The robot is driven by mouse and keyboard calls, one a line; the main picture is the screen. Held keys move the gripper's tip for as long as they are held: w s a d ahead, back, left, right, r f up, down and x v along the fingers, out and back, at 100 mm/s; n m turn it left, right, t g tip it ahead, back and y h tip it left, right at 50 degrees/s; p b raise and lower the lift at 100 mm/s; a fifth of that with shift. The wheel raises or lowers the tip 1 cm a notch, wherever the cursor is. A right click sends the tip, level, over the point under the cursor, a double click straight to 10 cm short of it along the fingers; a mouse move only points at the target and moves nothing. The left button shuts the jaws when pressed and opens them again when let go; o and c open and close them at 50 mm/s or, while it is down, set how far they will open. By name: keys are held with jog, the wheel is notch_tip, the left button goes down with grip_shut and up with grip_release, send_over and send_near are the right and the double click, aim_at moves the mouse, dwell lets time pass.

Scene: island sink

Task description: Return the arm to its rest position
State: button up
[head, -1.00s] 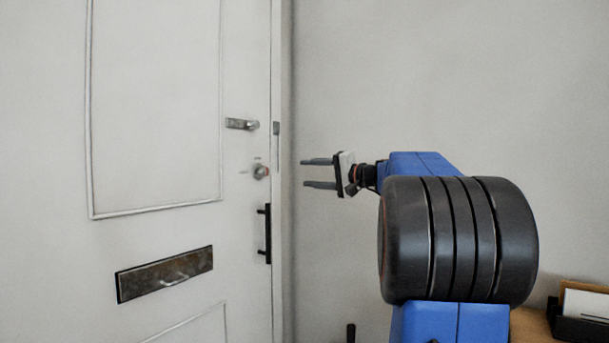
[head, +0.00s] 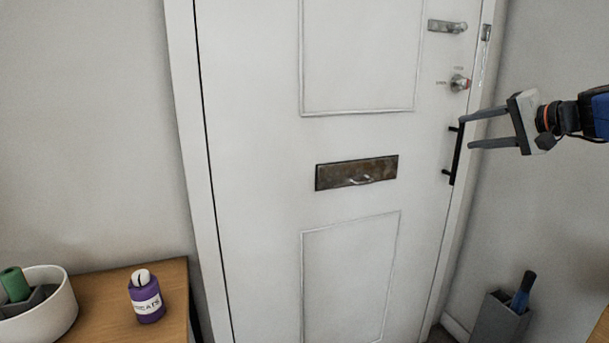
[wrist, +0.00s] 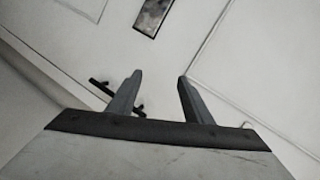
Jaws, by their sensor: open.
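My gripper (head: 465,130) is open and empty at the right of the head view. Its two dark fingers point left toward the door's right edge, near the black pull handle (head: 453,153). I cannot tell the exact gap between fingers and door. In the wrist view my gripper (wrist: 160,78) shows its two fingers spread apart with nothing between them. The black handle (wrist: 101,87) lies beyond the left finger there, partly hidden by it. The white door (head: 270,180) stands upright and looks closed.
The door carries a lever (head: 447,26), a lock knob (head: 459,83) and a mail slot (head: 356,172). A wooden table (head: 95,300) at lower left bears a purple jar (head: 147,305) and a white bowl (head: 62,310). A grey bin (head: 497,320) stands at lower right.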

jog(key=s+a+f+n+g, duration=0.2)
jog(key=s+a+f+g, duration=0.2)
jog(key=s+a+f, duration=0.55)
jog(key=s+a+f+n+g+h, duration=0.2)
jog(key=s+f+n+h, duration=0.1)
jog(key=s+f, duration=0.8)
jog(key=s+a+f+n+g+h, duration=0.1)
jog(key=s+a+f+n+h, duration=0.1)
jog(key=s+f, duration=0.9)
notch_tip(320, 180, down, 2)
jog(key=shift+s+a+f+n+g+h, duration=0.15)
jog(key=shift+s+n+g+h, duration=0.25)
jog(key=shift+n+h, duration=0.4)
